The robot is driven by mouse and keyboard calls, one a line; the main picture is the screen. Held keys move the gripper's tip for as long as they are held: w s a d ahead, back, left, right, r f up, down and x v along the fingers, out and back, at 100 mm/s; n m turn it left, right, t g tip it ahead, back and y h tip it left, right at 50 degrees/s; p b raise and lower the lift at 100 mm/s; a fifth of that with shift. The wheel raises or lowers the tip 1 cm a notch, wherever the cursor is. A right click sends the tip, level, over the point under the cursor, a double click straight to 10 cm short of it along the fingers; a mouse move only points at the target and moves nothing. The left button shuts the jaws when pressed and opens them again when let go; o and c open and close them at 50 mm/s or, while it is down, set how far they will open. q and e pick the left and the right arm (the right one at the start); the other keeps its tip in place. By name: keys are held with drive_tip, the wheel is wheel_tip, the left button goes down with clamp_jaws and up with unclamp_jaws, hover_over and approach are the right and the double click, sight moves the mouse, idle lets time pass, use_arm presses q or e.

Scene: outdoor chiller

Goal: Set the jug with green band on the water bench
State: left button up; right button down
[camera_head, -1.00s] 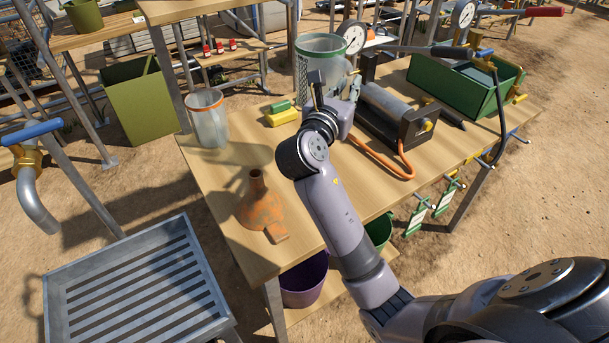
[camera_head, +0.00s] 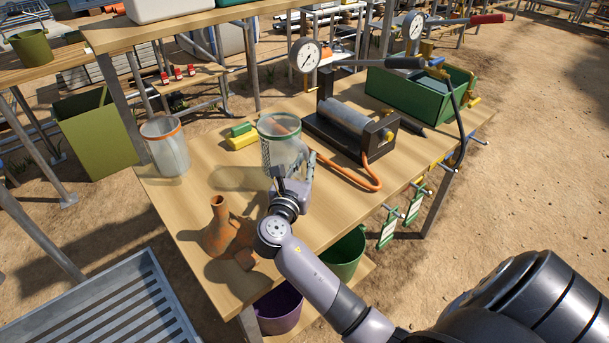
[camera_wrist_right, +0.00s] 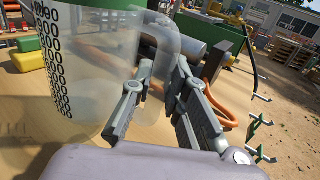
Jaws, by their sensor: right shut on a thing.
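The clear jug with the green band (camera_head: 283,146) is upright over the front middle of the wooden bench (camera_head: 205,190). My right gripper (camera_head: 290,183) is shut on its handle, on the near side. The right wrist view shows the jug (camera_wrist_right: 100,70) with black scale marks at left and its handle between the fingers (camera_wrist_right: 155,100). Its underside is hidden by my gripper, so I cannot tell whether it touches the bench. A grey slatted tray stand (camera_head: 110,305) is at the lower left. No label shows which surface is the water bench. My left gripper is out of view.
A clear jug with an orange band (camera_head: 165,147) stands at the bench's left edge. A rusty flask (camera_head: 218,228) stands near the front corner. Yellow and green blocks (camera_head: 242,139), a roller device (camera_head: 347,125) with orange hose and a green bin (camera_head: 410,95) are behind.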

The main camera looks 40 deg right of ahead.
sight(304, 176)
wheel_tip(304, 176, down, 4)
drive_tip(key=shift+r, duration=0.2)
drive_tip(key=c, duration=1.6)
unclamp_jaws()
drive_tip(key=shift+f, duration=0.1)
drive_tip(key=shift+o, duration=0.2)
drive_tip(key=b+v, duration=0.1)
drive_tip(key=v, duration=1.1)
drive_tip(key=shift+s+b, duration=0.1)
drive_tip(key=shift+b, duration=0.2)
